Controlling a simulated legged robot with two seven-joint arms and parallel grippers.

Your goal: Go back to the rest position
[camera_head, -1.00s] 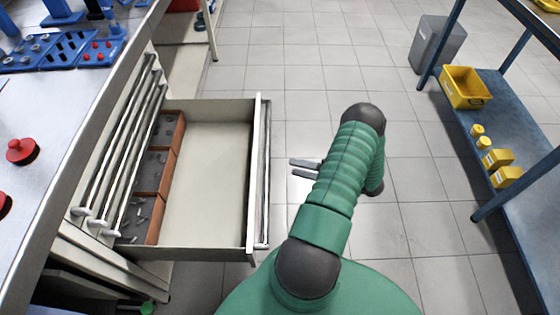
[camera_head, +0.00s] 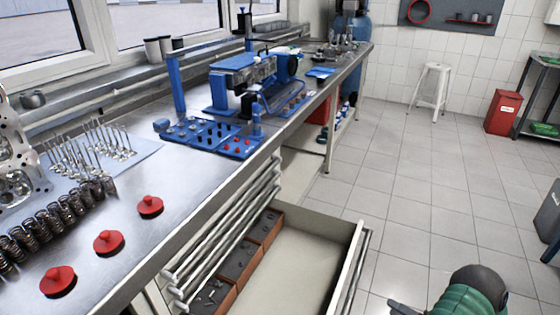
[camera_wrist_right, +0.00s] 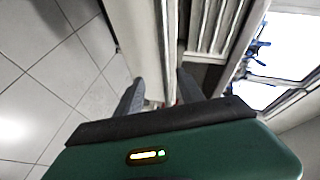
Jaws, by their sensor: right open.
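My right arm, green with a dark joint, shows at the bottom right of the head view. The tips of my right gripper (camera_head: 402,308) just show at the bottom edge, to the right of the open drawer's front. In the right wrist view the right gripper (camera_wrist_right: 160,98) has its two grey fingers apart, with the drawer's pale front edge showing beyond and between them. I see nothing held in it. My left gripper is in neither view.
The drawer (camera_head: 300,262) stands open below the workbench (camera_head: 120,235), with brown bins (camera_head: 240,262) along its left side. Red knobs (camera_head: 109,241), springs (camera_head: 60,213) and a blue fixture (camera_head: 245,82) are on the bench. A white stool (camera_head: 431,85) and red bin (camera_head: 503,111) stand on the tiled floor.

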